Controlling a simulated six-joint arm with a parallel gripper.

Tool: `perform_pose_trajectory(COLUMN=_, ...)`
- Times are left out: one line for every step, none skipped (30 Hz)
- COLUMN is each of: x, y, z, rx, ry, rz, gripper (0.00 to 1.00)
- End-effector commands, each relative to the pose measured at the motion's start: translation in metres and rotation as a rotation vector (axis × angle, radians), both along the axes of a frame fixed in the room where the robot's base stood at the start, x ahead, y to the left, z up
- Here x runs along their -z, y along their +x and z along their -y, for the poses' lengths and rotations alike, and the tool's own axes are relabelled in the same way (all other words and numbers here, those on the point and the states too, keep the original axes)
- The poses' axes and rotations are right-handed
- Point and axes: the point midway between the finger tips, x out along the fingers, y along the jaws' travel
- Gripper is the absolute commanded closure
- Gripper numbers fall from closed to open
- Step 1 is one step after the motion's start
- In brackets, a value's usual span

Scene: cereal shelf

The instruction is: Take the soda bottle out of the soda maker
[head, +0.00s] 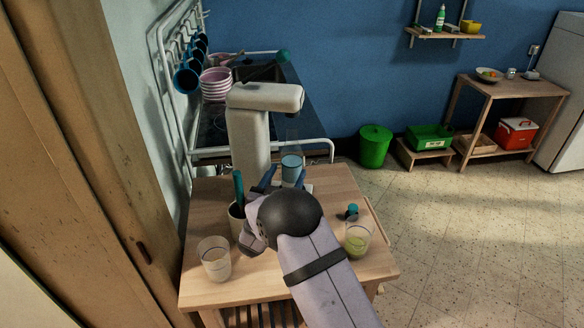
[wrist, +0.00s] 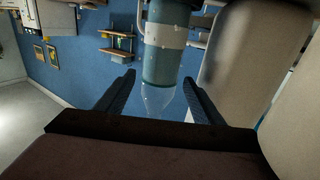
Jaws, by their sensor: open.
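The soda maker (head: 248,140) is a tall off-white machine at the back of the small wooden table, with its head reaching right. The soda bottle (head: 292,166) is clear above with a teal lower part and stands under that head. My gripper (head: 284,177) is open at the front of the bottle, its blue fingers partly hidden by my wrist. In the wrist view the bottle (wrist: 163,60) shows between the open fingers (wrist: 158,80), with gaps at both sides. The soda maker (wrist: 240,60) fills the right there. Whether the bottle's neck is attached is unclear.
On the table (head: 205,290) stand a dark cup with a teal item (head: 238,205), an empty glass (head: 214,260), a glass with green liquid (head: 357,240) and a small teal-topped item (head: 351,211). A rack with mugs and bowls (head: 215,84) is behind left.

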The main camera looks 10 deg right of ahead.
Motion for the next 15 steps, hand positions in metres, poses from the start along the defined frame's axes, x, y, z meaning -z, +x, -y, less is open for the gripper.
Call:
perform_pose_trajectory(x=0.0, y=0.003, z=0.002, rx=0.001, ry=0.0, rz=-0.001, gripper=0.39)
perform_pose_trajectory(x=0.0, y=0.004, z=0.002, rx=0.0, ry=0.0, rz=-0.001, gripper=0.39)
perform_pose_trajectory(x=0.0, y=0.005, z=0.003, rx=0.0, ry=-0.001, rz=0.0, gripper=0.39)
perform_pose_trajectory(x=0.0, y=0.005, z=0.003, rx=0.0, ry=0.0, rz=0.0, gripper=0.39)
perform_pose_trajectory(x=0.0, y=0.005, z=0.003, rx=0.0, ry=0.0, rz=0.0, gripper=0.39)
perform_pose_trajectory(x=0.0, y=0.005, z=0.003, rx=0.0, ry=0.0, rz=0.0, gripper=0.39)
perform_pose_trajectory(x=0.0, y=0.006, z=0.003, rx=0.0, ry=0.0, rz=0.0, gripper=0.39)
perform_pose_trajectory(x=0.0, y=0.006, z=0.003, rx=0.0, ry=0.0, rz=0.0, gripper=0.39)
perform_pose_trajectory(x=-0.001, y=0.007, z=0.004, rx=0.0, ry=0.0, rz=0.0, gripper=0.39)
perform_pose_trajectory(x=-0.001, y=0.008, z=0.005, rx=0.0, ry=0.0, rz=0.0, gripper=0.39)
perform_pose_trajectory(x=-0.002, y=0.01, z=0.006, rx=0.0, ry=0.0, rz=-0.001, gripper=0.39)
perform_pose_trajectory(x=-0.003, y=0.013, z=0.007, rx=0.001, ry=0.0, rz=-0.001, gripper=0.39)
perform_pose_trajectory(x=-0.003, y=0.016, z=0.009, rx=0.001, ry=0.0, rz=-0.001, gripper=0.39)
perform_pose_trajectory(x=-0.004, y=0.019, z=0.01, rx=0.001, ry=0.0, rz=-0.001, gripper=0.39)
perform_pose_trajectory(x=-0.006, y=0.023, z=0.012, rx=0.002, ry=0.0, rz=0.0, gripper=0.39)
